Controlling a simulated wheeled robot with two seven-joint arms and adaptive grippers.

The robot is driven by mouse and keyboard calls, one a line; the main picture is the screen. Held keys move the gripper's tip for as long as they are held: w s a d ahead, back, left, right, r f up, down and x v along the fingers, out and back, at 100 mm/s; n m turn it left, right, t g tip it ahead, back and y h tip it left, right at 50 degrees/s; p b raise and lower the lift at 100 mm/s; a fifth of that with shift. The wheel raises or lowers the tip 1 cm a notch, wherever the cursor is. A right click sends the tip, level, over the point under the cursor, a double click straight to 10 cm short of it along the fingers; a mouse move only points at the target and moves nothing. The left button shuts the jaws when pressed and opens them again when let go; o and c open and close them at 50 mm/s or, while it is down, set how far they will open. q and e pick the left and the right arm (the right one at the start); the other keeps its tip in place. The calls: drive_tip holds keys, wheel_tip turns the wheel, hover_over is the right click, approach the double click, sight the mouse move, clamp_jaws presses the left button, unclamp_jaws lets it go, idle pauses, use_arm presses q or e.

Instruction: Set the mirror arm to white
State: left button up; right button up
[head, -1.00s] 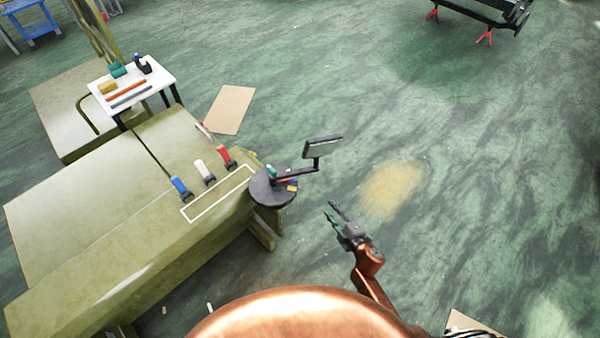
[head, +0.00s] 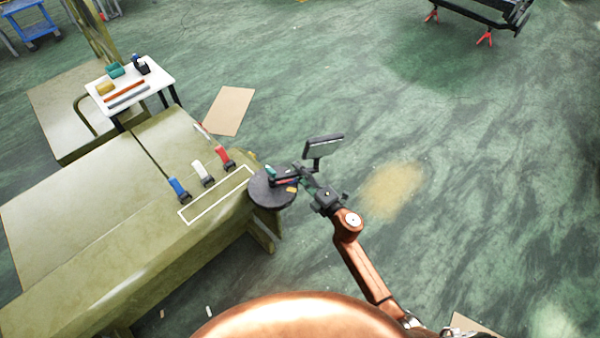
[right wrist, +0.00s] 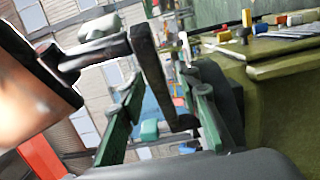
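The mirror arm (head: 314,163) is a dark bar on a round dark disc (head: 262,193) at the corner of the olive bench, with a rectangular mirror (head: 323,147) at its outer end. The disc carries small coloured marks; teal, red and orange show, and I cannot make out a white one. My right gripper (head: 306,180) is at the arm, just right of the disc. In the right wrist view its green fingers (right wrist: 163,88) stand apart, with a dark bar of the mirror arm (right wrist: 152,70) appearing between them; contact cannot be told. My left gripper is not in view.
Blue (head: 177,187), white (head: 200,170) and red (head: 223,155) tabbed clips stand on the olive bench (head: 80,215) beside a white outlined rectangle. A small white table (head: 157,78) with parts stands behind.

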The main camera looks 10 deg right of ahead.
drive_tip(key=shift+c, duration=0.5)
clamp_jaws()
idle(0.3)
